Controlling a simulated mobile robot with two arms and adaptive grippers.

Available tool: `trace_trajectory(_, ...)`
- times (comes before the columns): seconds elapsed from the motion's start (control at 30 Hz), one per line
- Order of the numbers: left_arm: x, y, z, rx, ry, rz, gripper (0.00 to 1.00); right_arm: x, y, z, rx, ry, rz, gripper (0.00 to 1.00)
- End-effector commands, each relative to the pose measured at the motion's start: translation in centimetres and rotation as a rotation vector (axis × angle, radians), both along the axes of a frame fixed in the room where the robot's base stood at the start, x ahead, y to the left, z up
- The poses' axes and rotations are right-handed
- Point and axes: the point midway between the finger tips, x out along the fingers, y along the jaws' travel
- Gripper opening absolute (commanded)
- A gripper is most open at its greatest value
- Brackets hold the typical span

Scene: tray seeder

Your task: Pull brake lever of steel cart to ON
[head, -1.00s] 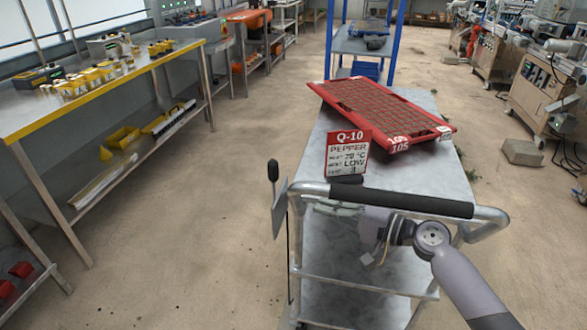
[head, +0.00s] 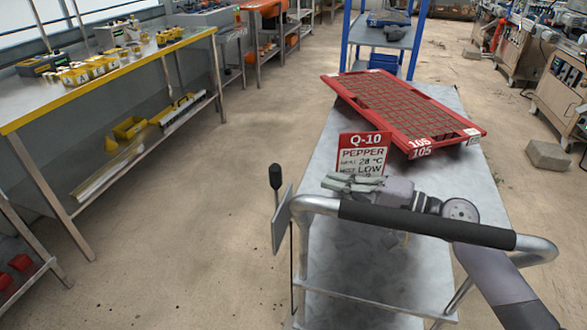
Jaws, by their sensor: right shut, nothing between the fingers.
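The steel cart (head: 330,152) stands in front of me, its push handle with a black grip (head: 425,222) nearest me. The brake lever (head: 276,190), a thin rod with a black knob, stands upright at the cart's left front corner, beside a grey plate (head: 282,220). My right gripper (head: 335,183) is shut and empty. It points left just above and behind the handle, in front of the sign, to the right of the lever and apart from it. My right arm comes in from the lower right. My left gripper is not in view.
A red seed tray (head: 345,88) marked 105 lies on the cart top behind a red-and-white PEPPER sign (head: 362,153). A yellow-edged workbench (head: 110,90) stands at the left. A blue rack (head: 345,48) stands behind. The floor left of the cart is clear.

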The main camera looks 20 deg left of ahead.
Motion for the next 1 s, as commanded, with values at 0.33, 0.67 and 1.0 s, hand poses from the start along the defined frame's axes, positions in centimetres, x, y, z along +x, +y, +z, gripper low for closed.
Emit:
trace_trajectory(0.33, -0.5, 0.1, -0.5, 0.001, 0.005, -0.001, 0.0, 0.9, 4.1, 0.2, 0.001, -0.002, 0.001, 0.0)
trace_trajectory(0.67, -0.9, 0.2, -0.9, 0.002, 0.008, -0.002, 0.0, 1.9, 9.0, 0.0, 0.0, -0.001, 0.0, 0.0)
trace_trajectory(1.0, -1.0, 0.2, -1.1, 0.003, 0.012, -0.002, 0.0, 2.1, 9.8, 0.0, -0.001, -0.001, -0.002, 0.0)
